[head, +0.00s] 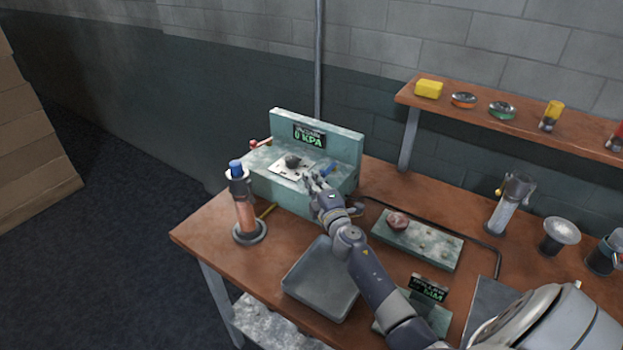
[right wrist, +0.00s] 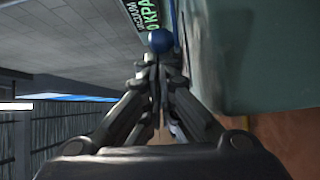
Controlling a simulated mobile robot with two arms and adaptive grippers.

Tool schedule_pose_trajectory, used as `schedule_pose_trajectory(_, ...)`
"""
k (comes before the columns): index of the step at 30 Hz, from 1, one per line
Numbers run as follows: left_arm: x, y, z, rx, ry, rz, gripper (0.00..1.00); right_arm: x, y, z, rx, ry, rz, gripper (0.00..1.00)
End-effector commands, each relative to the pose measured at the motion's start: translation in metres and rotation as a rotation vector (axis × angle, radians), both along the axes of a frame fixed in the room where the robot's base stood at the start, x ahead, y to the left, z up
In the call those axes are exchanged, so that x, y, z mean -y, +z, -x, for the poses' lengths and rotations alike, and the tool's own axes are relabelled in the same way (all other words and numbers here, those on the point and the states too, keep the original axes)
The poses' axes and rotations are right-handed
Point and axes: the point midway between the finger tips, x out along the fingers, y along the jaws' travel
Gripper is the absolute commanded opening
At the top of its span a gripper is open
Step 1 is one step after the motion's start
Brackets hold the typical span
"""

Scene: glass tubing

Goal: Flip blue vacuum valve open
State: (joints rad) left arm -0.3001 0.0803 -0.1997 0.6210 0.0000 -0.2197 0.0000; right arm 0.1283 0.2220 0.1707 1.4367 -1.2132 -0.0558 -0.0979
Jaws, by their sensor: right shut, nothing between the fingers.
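The vacuum unit (head: 300,197) is a grey-green box with an upright back panel at the back left of the bench. Its display (head: 309,136) reads 0 KPA. The blue vacuum valve handle (head: 328,168) sticks up at a slant from the right part of the unit's top. In the right wrist view its round blue end (right wrist: 160,41) shows just beyond my fingertips. My right gripper (head: 313,181) is shut and empty in front of the handle; I cannot tell whether it touches. In the right wrist view the fingers (right wrist: 158,72) are together. My left gripper is not in view.
A tube stand with a blue cap (head: 246,212) stands left of the unit. A grey tray (head: 320,280) lies under my right arm. A green block (head: 417,239) sits to the right. A shelf (head: 520,122) with small items runs along the back wall.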

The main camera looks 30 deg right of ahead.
Motion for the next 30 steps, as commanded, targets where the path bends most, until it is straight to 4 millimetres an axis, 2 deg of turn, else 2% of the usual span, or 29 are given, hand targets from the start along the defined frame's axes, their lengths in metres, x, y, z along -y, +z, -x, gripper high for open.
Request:
schedule_pose_trajectory(14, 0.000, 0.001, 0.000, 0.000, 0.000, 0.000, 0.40, 0.011, 0.000, 0.018, -0.002, 0.151, 0.003, 0.00)
schedule_pose_trajectory(30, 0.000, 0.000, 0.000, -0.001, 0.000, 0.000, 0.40, 0.027, 0.000, 0.039, 0.000, 0.145, 0.001, 0.00)
